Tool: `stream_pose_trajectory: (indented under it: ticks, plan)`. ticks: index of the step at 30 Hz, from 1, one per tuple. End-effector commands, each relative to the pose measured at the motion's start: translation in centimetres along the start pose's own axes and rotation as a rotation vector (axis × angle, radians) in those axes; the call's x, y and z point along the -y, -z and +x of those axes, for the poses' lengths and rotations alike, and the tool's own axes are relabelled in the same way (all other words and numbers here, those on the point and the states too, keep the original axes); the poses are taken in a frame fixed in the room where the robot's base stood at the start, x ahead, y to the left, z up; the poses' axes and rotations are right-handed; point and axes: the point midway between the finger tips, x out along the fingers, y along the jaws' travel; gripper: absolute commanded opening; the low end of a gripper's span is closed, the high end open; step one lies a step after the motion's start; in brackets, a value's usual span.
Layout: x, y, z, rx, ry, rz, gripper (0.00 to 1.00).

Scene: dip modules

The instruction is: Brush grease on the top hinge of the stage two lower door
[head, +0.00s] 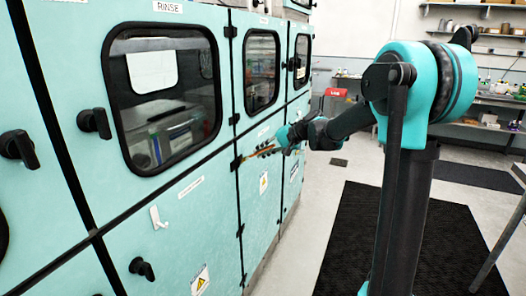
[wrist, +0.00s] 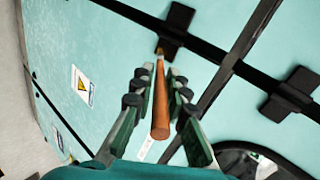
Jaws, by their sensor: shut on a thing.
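My gripper (wrist: 152,78) is shut on a brush with a wooden handle (wrist: 161,105). The brush points away from my gripper, and its tip overlaps the edge of a black hinge (wrist: 178,22) in the wrist view. I cannot tell whether the bristles touch it. In the head view my gripper (head: 284,140) is at the front of the teal cabinet. The brush reaches left toward a black hinge (head: 236,163) at the upper left corner of the middle lower door (head: 258,215). The door looks shut.
Another black hinge (wrist: 290,95) and a brown strip (wrist: 262,25) show in the wrist view. Windowed upper doors (head: 262,70) and black knobs (head: 95,123) line the cabinet. A white hook (head: 157,217) sticks out from the left lower door. Dark mats (head: 345,235) lie on open floor.

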Motion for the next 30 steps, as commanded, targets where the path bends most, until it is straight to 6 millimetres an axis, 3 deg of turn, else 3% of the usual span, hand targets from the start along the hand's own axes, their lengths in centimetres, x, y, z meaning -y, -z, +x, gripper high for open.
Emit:
stream_pose_trajectory:
  ticks: [19, 30]
  plan:
    - [0.5, -3.6, 0.0, 0.001, 0.0, -0.001, 0.0]
    - [1.7, -3.6, -0.6, 0.0, 0.0, 0.0, 0.0]
